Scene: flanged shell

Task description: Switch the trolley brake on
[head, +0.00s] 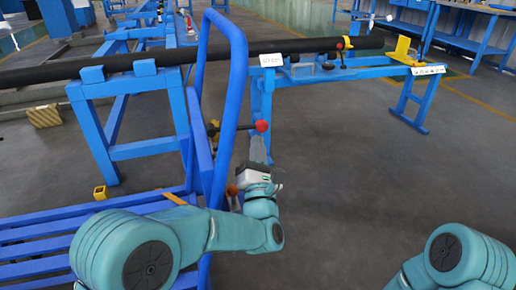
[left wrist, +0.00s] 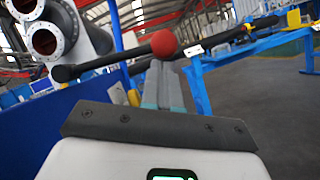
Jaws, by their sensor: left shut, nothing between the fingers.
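The blue trolley (head: 238,85) stands at the left, with a tall tubular handle frame and a slatted deck. A red ball knob (head: 262,126) sits on a short dark rod at the handle frame. A second, lower red knob (head: 232,190) shows near my left wrist. I cannot tell from a label which is the brake. My left gripper (head: 258,143) is shut and empty, its fingertips pointing up just below the upper red knob. In the left wrist view the red ball (left wrist: 164,43) appears right at the fingertips (left wrist: 158,68); contact is unclear. My right gripper is out of view.
A long dark pipe (head: 120,63) runs behind the trolley on blue stands. A blue bench (head: 345,72) with a yellow block (head: 403,48) stands behind right. A small yellow cube (head: 100,192) lies left. The floor at right is clear.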

